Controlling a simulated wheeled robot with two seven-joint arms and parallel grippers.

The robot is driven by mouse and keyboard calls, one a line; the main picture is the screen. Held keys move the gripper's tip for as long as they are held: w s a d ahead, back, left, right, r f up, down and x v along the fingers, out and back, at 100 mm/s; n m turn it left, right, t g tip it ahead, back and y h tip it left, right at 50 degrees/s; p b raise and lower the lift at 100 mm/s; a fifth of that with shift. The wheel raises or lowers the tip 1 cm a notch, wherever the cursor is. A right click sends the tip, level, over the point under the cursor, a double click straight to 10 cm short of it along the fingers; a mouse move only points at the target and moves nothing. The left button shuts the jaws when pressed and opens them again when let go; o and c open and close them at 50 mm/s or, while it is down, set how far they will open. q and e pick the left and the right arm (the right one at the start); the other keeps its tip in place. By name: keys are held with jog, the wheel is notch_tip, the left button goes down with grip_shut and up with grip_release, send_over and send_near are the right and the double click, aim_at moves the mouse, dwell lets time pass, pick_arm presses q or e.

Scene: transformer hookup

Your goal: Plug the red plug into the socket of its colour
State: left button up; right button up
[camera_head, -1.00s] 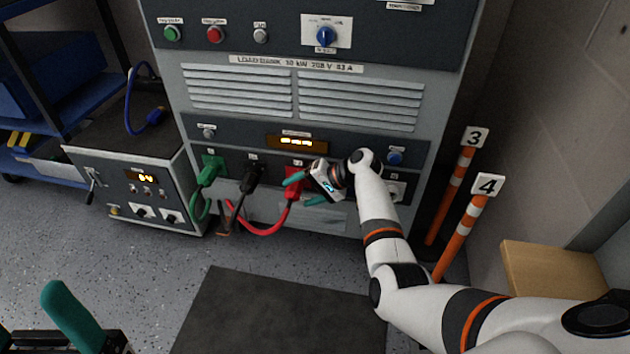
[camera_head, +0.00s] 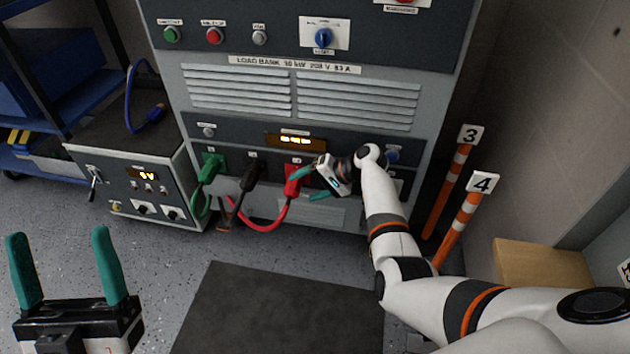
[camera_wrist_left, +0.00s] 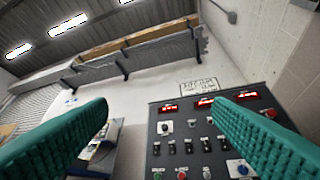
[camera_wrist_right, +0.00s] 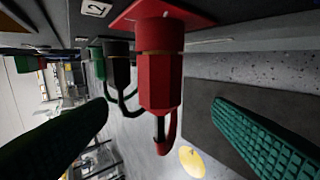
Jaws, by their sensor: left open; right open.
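The red plug (camera_head: 292,184) is at the red socket plate (camera_head: 297,168) on the load bank's lower panel, its red cable looping down. In the right wrist view the red plug (camera_wrist_right: 160,75) is against the red socket plate (camera_wrist_right: 185,18), with no gap visible between them. My right gripper (camera_head: 312,184) is open just right of the plug. In the right wrist view its teal fingers (camera_wrist_right: 160,115) stand apart on both sides of the plug, not touching it. My left gripper (camera_head: 64,262) is open and empty at the lower left, with nothing between its fingers.
Green plug (camera_head: 208,170) and black plug (camera_head: 249,178) sit left of the red one. A blue plug (camera_head: 154,117) lies on the grey cart (camera_head: 110,130). Orange striped posts (camera_head: 452,225) stand at right. A dark mat (camera_head: 275,315) lies on the floor.

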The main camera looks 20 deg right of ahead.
jog(key=shift+s+d+r+p, duration=0.15)
jog(key=shift+d+r+p, duration=0.1)
jog(key=shift+p, duration=0.1)
jog(key=shift+s+d+r+p, duration=0.15)
jog(key=shift+d+r+p, duration=0.05)
jog(key=shift+p, duration=0.15)
pick_arm(q)
jog(key=w+f+g+y, duration=0.2)
jog(key=w+f+g, duration=0.3)
jog(key=f, duration=0.1)
jog(key=shift+w+d+g+p, duration=0.2)
jog(key=shift+g+p, duration=0.2)
pick_arm(e)
jog(key=shift+s+d+r, duration=0.2)
jog(key=shift+d, duration=0.1)
pick_arm(q)
jog(key=s+a+f+g+y+p, duration=0.1)
jog(key=f+g+y+p, duration=0.1)
jog(key=f+g, duration=0.3)
jog(key=s+a+f+g+y+p, duration=0.2)
jog(key=f+g, duration=0.4)
jog(key=f, duration=0.3)
jog(key=shift+s+a+f+n, duration=0.15)
jog(key=shift+f+n, duration=0.15)
jog(key=shift+f, duration=0.1)
pick_arm(e)
jog(key=v, duration=1.2)
